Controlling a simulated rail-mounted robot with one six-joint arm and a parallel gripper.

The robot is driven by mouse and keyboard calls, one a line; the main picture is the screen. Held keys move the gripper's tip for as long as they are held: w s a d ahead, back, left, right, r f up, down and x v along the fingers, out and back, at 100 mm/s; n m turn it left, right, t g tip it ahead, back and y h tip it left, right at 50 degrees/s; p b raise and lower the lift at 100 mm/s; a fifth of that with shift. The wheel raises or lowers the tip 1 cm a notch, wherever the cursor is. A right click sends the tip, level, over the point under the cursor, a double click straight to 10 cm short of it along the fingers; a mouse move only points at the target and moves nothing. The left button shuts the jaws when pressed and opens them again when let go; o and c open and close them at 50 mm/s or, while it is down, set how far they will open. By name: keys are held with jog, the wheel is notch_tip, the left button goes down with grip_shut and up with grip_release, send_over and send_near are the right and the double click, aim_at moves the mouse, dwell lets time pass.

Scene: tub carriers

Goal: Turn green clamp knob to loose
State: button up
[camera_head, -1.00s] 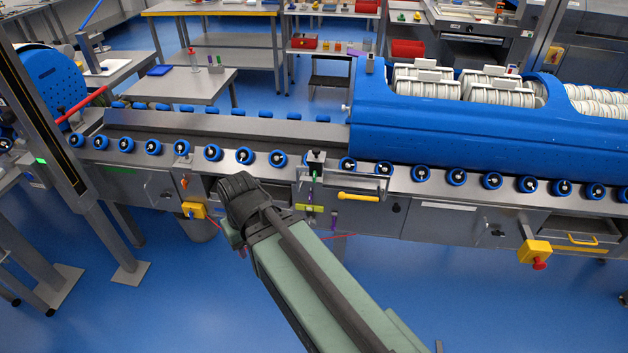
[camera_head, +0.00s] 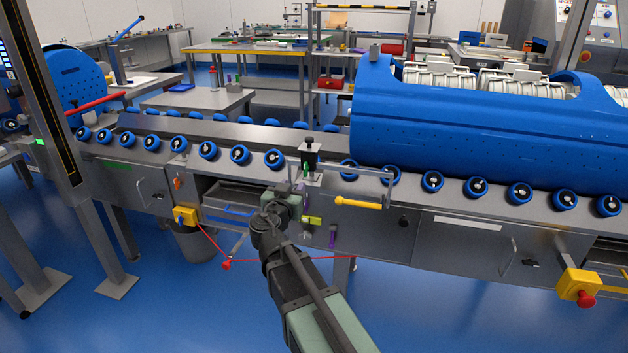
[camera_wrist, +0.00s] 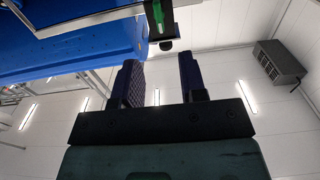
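A black clamp block (camera_head: 310,157) with a dark round top stands at the conveyor's front rail. A small bright green part, likely the green clamp knob (camera_head: 307,168), shows on it. In the wrist view the green part (camera_wrist: 158,14) is at the top edge, against the dark block (camera_wrist: 160,30). My gripper (camera_wrist: 158,60) is open and empty, its two dark fingers spread below the block in the picture and apart from it. In the head view my wrist hides most of the gripper, low and left of the clamp. The knob's turn position cannot be told.
A yellow-handled bar (camera_head: 358,202) sticks out right of the clamp. A yellow-green piece (camera_head: 312,220) is below it. A red cord (camera_head: 290,260) hangs near my arm. A blue tub (camera_head: 450,125) rests on the rollers at right. Floor in front is mostly free.

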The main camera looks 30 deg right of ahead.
aim_at(305, 170)
jog(key=x, duration=1.1)
jog(key=shift+s, duration=0.1)
grip_shut()
